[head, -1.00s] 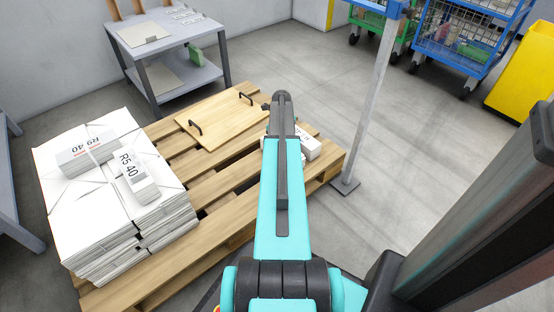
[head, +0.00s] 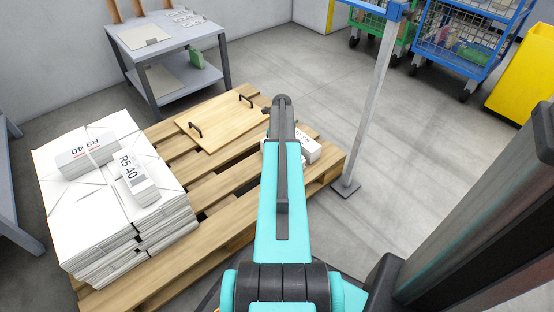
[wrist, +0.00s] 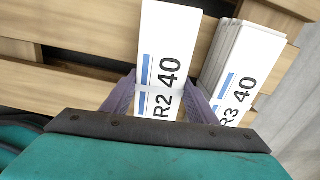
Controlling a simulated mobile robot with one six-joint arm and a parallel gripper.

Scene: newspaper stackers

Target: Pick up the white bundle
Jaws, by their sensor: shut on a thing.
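A white bundle marked R2 40 (wrist: 168,30), with a blue stripe and a pale band around it, stands between the two purple fingers of my gripper (wrist: 165,88) in the wrist view. The fingers are shut on its sides. A second white bundle marked R3 40 (wrist: 240,55) is just to the right, close to the right finger. In the head view my arm hides the gripper and the held bundle. A white bundle (head: 308,150) shows in part right of my arm on the pallet (head: 180,240).
A tall stack of white bundles (head: 75,205) stands on the pallet's left, with bundles marked R9 40 (head: 87,155) and R5 40 (head: 137,182) on top. A wooden board with handles (head: 215,125) lies behind. A metal post (head: 371,105) rises right of the pallet.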

